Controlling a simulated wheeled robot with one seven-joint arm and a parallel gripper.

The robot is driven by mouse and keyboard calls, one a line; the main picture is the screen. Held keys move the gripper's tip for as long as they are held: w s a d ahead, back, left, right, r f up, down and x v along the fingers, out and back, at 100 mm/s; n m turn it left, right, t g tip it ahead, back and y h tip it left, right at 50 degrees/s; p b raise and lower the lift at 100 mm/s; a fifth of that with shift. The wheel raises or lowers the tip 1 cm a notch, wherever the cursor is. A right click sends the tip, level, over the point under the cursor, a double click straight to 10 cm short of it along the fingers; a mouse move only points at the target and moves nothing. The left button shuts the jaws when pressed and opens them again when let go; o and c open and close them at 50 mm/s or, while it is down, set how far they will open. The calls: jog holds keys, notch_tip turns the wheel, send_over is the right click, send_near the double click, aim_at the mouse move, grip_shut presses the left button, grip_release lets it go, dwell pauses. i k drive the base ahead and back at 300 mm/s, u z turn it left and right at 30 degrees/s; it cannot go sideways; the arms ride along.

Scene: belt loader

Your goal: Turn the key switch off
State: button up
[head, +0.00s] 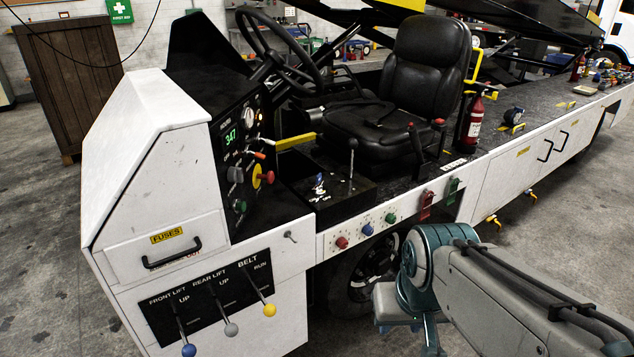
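The key switch (319,183) appears to be the small blue-and-silver piece on top of the low black console between the dashboard and the seat. White lettering that looks like ON and OFF lies just beside it on the console. It is too small to tell which way the key points. My arm comes in from the lower right, in front of the loader's side and well to the right of and nearer than the switch. The fingers of my gripper do not show, so its opening cannot be seen. Nothing of my arm touches the console.
The steering wheel (278,45), seat (420,75) and red fire extinguisher (475,120) are behind. Coloured knobs line the white side panel (345,225) below. Three ball-ended levers are at the lower left.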

aim_at(317, 189)
jog(key=z, duration=0.15)
jog(key=i, duration=1)
jog(key=u, duration=0.05)
